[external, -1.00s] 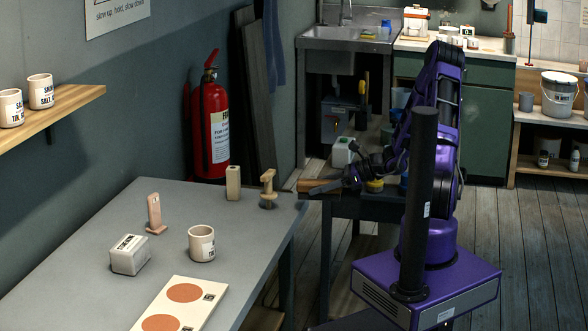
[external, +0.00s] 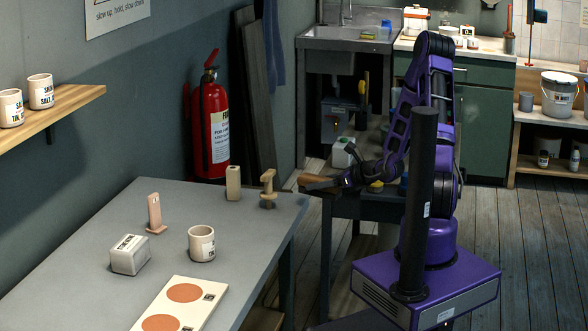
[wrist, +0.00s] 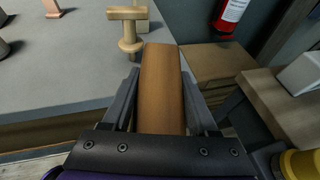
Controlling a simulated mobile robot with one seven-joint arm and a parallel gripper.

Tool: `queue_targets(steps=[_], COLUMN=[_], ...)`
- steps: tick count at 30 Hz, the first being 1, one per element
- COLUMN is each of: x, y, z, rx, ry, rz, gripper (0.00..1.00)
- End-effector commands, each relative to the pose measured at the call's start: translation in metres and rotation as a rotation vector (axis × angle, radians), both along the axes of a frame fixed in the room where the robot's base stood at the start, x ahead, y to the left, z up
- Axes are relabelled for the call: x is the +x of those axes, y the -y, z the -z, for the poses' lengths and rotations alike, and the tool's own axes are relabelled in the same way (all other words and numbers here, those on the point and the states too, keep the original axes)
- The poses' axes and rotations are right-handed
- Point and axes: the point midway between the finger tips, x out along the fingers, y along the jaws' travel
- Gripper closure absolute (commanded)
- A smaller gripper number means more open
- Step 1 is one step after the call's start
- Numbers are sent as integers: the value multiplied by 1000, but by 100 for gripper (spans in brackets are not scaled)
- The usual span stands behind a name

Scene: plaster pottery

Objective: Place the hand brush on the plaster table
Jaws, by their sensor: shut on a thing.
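My gripper (external: 322,185) is shut on a brown wooden piece, which I take to be the hand brush (external: 317,179). In the wrist view the brush (wrist: 161,85) lies lengthwise between the two fingers of my gripper (wrist: 158,95), its far end pointing away from me. No bristles show. The grey table (external: 70,250), which I take to be the plaster table, is left of my gripper. Its top also shows in the wrist view (wrist: 60,80). The brush's far end is close to the table's far right corner; I cannot tell whether it touches.
A wooden knobbed tool (external: 268,188) and a small wooden block (external: 233,183) stand near that corner. A pink stand (external: 155,213), a grey-white block (external: 129,255), a mug (external: 201,243) and a board with orange discs (external: 185,293) are on the table. A fire extinguisher (external: 209,130) stands behind.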

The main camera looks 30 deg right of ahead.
Motion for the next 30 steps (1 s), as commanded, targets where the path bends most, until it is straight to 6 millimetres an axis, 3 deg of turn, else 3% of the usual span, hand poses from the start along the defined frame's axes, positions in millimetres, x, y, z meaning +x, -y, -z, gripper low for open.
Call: queue_targets(steps=[7, 18, 26, 30], x=[0, 0, 24, 35], y=[0, 1, 61, 108], z=[-51, -101, -107, -111], rx=[-8, -5, -1, -1], ry=[7, 5, 0, 0], rz=[-1, 0, 88, 151], gripper=[100, 100, 100, 100])
